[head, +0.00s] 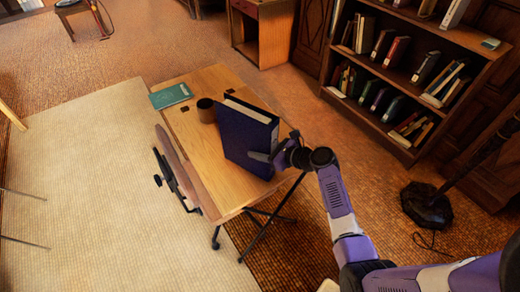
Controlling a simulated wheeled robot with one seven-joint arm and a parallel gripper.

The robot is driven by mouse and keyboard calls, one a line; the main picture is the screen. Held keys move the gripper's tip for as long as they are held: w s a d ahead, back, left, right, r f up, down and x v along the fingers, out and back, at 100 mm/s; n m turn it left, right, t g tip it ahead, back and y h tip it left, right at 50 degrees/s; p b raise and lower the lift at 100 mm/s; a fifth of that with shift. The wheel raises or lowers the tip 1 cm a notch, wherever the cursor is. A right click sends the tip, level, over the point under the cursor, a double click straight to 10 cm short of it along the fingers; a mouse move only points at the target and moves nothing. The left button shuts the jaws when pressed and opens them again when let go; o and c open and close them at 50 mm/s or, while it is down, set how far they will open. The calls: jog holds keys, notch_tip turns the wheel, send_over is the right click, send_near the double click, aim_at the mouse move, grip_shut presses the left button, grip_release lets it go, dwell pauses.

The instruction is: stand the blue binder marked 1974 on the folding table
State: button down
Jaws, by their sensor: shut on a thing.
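A dark blue binder (244,139) with pale page edges stands upright, leaning a little, at the right part of the wooden folding table (222,188). Its bottom looks to be at the tabletop, but I cannot tell whether it touches. No 1974 mark is readable from here. My gripper (268,157) is at the binder's lower right side, shut on it. One fingertip shows against its front face; the other is hidden. My purple arm reaches in from the lower right.
A brown cup (206,110) stands just left of the binder, and a teal book (170,96) lies at the table's far left corner. A chair (176,172) is at the near left edge. A bookcase (405,85) and a dark stand base (427,206) are at the right.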

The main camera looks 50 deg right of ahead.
jog(key=c, duration=0.7)
grip_release()
jog(key=shift+f, duration=0.1)
jog(key=v, duration=1.2)
jog(key=s+a+f+n+g+h, duration=0.1)
jog(key=s+a+f+n+h, duration=0.15)
jog(key=s+a+n, duration=0.4)
jog(key=s+a+f+n+g+h, duration=0.1)
jog(key=s+a+f+n+g, duration=0.1)
jog(key=s+a+f+n, duration=0.35)
jog(key=s+a+r+n+t, duration=0.1)
jog(key=s+a+r+n, duration=0.3)
jog(key=r+n, duration=0.3)
jog(key=s+a+r+n+t+y, duration=0.1)
jog(key=s+a+r+n+t, duration=0.1)
jog(key=s+a+r+n, duration=0.2)
jog(key=s+a+r+n+t+y, duration=0.1)
jog(key=s+a+r+n, duration=0.3)
jog(key=r+n, duration=0.6)
jog(key=shift+s+a+r+n, duration=0.15)
jog(key=shift+a+n, duration=0.3)
jog(key=shift+a, duration=0.25)
jog(key=shift+w+a+r+n, duration=0.15)
jog(key=shift+a+n, duration=0.3)
jog(key=shift+a, duration=0.25)
